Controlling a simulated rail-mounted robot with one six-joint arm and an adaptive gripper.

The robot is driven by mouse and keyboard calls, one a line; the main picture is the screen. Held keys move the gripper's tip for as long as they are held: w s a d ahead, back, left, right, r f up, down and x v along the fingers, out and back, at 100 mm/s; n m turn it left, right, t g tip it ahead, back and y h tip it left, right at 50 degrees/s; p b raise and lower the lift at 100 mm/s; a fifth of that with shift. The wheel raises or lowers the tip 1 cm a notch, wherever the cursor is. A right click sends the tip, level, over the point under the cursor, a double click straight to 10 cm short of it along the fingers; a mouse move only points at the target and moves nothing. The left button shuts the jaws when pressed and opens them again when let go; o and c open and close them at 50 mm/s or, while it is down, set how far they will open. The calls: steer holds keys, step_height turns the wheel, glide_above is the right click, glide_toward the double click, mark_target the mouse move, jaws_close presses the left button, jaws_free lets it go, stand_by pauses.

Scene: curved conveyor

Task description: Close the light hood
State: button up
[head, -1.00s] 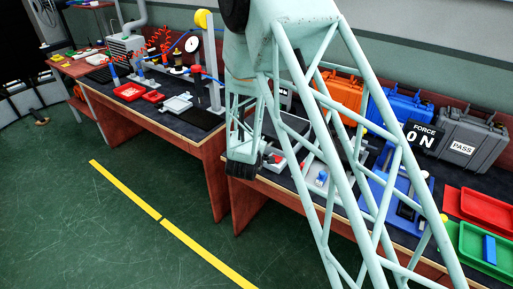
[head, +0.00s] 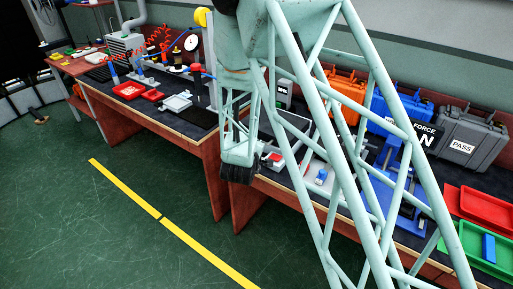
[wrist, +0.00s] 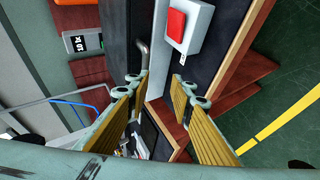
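The light hood appears to be the dark panel (head: 292,130) behind my gripper in the head view, partly hidden by my arm's lattice. In the wrist view a dark panel (wrist: 116,30) lies at the top, with a bent grey metal handle (wrist: 143,52) at its edge. I cannot tell how far the hood is tilted. My gripper (wrist: 157,84) is open, its two yellow-padded fingers apart, with nothing held. The handle is just ahead of the left fingertip in the wrist view; contact cannot be told. In the head view my gripper (head: 238,172) hangs at the bench's front edge.
A light box with a red button (wrist: 177,24) stands right of the handle in the wrist view. Orange (head: 345,92) and grey (head: 470,139) cases line the bench's back. Red (head: 487,211) and green (head: 490,250) trays sit at the right. The floor in front is clear.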

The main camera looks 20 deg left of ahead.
steer(key=v, duration=0.7)
steer(key=shift+r, duration=0.4)
steer(key=shift+w+d, duration=0.1)
steer(key=w+d+r+m, duration=0.4)
steer(key=d+r+m, duration=0.2)
steer(key=d+r, duration=0.5)
steer(key=w+d+r+m+h, duration=0.1)
steer(key=w+d+r+m, duration=0.3)
steer(key=d+r+m, duration=0.55)
steer(key=w+d+r+m, duration=0.4)
steer(key=d+r, duration=0.7)
steer(key=r, duration=0.5)
steer(key=s+d+f+g, duration=0.1)
steer(key=s+d, duration=0.5)
steer(key=s, duration=1.1)
steer(key=s+d+f+n+g+h, duration=0.1)
steer(key=s+d, duration=0.5)
steer(key=s, duration=1.2)
steer(key=s+d+f+g, duration=0.2)
steer(key=s+d+g, duration=0.3)
steer(key=s, duration=1.3)
steer(key=shift+s+d+f+n+h, duration=0.25)
steer(key=shift+d+n+h, duration=0.15)
steer(key=shift+d, duration=0.55)
